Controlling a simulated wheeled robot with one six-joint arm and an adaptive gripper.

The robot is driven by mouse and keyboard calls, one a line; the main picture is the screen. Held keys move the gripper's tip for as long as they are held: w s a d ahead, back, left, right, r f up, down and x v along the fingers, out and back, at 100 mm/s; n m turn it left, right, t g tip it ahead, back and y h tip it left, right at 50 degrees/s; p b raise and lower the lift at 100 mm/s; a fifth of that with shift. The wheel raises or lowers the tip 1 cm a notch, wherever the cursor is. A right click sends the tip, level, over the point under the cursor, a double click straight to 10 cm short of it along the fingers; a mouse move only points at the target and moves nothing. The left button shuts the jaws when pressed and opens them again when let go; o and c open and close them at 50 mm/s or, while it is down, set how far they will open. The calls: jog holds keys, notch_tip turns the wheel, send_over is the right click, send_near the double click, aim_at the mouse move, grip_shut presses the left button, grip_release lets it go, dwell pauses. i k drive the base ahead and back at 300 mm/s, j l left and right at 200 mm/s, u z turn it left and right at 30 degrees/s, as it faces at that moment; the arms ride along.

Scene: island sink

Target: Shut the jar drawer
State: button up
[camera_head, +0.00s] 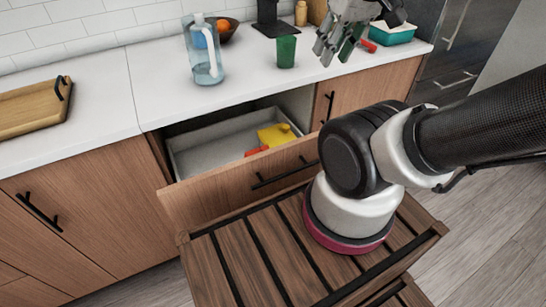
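The drawer (235,192) in the wooden island front is pulled open below the white counter. Its light grey inside shows, with a yellow item (277,136) and a red-orange item (256,151) in it; I cannot tell whether either is a jar. A black bar handle (285,174) is on its front, and my arm hides the right end of the front. My gripper (338,46) is at the top, above the counter and apart from the drawer. Its fingers look spread, but the frame does not clearly show whether anything is between them.
A slatted wooden stand (240,262) is close in front of the drawer. A clear blue jug (204,55) and a green cup (286,51) stand on the counter. A wooden tray (32,108) is at left, a teal container (392,34) at right. Floor shows at right.

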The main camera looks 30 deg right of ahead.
aim_at(214, 179)
jog(key=k+l, duration=0.1)
jog(key=k+j+z, duration=0.2)
jog(key=j, duration=0.2)
jog(key=k+j+z, duration=0.2)
jog(key=j, duration=0.2)
jog(key=k+j+z, duration=0.2)
jog(key=k+j, duration=0.05)
jog(key=j, duration=0.1)
